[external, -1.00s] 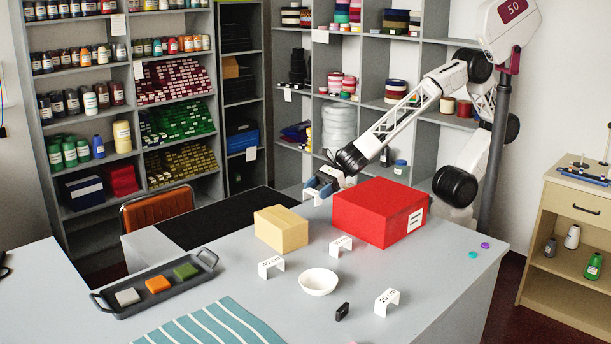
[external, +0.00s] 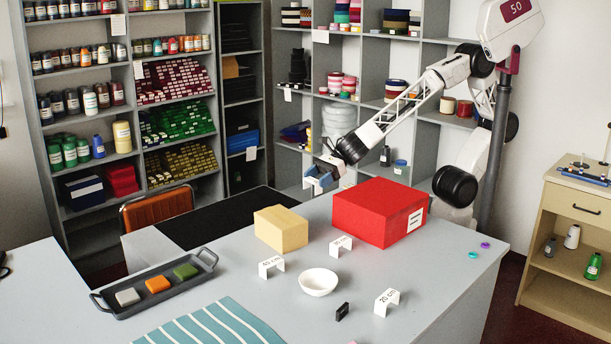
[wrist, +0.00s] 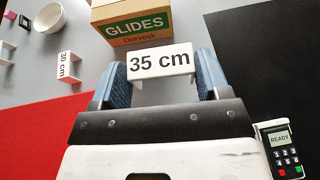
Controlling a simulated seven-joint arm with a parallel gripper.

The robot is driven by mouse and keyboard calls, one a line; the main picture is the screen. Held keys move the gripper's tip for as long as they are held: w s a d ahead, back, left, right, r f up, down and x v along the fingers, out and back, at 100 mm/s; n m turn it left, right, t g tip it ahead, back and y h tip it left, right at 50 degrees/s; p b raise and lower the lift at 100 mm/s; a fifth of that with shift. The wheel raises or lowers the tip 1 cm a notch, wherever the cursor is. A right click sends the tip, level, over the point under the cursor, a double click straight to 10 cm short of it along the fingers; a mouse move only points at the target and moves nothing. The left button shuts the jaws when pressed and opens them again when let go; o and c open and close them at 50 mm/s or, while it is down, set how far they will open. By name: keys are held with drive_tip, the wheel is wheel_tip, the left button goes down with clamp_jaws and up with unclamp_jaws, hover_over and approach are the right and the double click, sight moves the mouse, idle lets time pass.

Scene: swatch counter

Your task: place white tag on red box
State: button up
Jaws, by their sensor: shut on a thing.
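My gripper (external: 320,180) is behind and left of the red box in the external view. In the wrist view my gripper (wrist: 161,78) is shut on a white tag (wrist: 160,62) marked "35 cm", with a blue finger at each end. In the external view the held tag is mostly hidden by the gripper. The red box (external: 372,212) is closed, with a bare top and a white label on its right side. It also shows as a flat red area at the left of the wrist view (wrist: 40,140).
A tan box (external: 281,230) printed "GLIDES" stands just beyond the held tag. Other white tags (external: 271,266), (external: 341,245), (external: 387,302) and a white bowl (external: 318,282) stand on the counter. A black mat (external: 215,215) and a card reader (wrist: 281,152) are nearby.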

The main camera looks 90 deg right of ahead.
drive_tip(key=shift+s+r, duration=0.35)
drive_tip(key=shift+s, duration=0.1)
drive_tip(key=s+r+n, duration=0.1)
drive_tip(key=s+r, duration=0.1)
drive_tip(key=s, duration=0.2)
drive_tip(key=s+d+r+n+g+y, duration=0.1)
drive_tip(key=s+r, duration=0.1)
drive_tip(key=s, duration=0.3)
drive_tip(key=s+r+g+y, duration=0.1)
drive_tip(key=s+r, duration=0.1)
drive_tip(key=s, duration=0.3)
drive_tip(key=shift+s+d+r+n, duration=0.1)
drive_tip(key=shift+d+r+n, duration=0.15)
drive_tip(key=shift+n, duration=0.15)
drive_tip(key=s+d+n+g+y, duration=0.2)
drive_tip(key=s+d+n+g, duration=0.1)
drive_tip(key=s, duration=1.5)
drive_tip(key=shift+s+d+f, duration=0.2)
drive_tip(key=shift+s+d, duration=0.1)
drive_tip(key=shift+d, duration=0.3)
drive_tip(key=shift+w, duration=0.1)
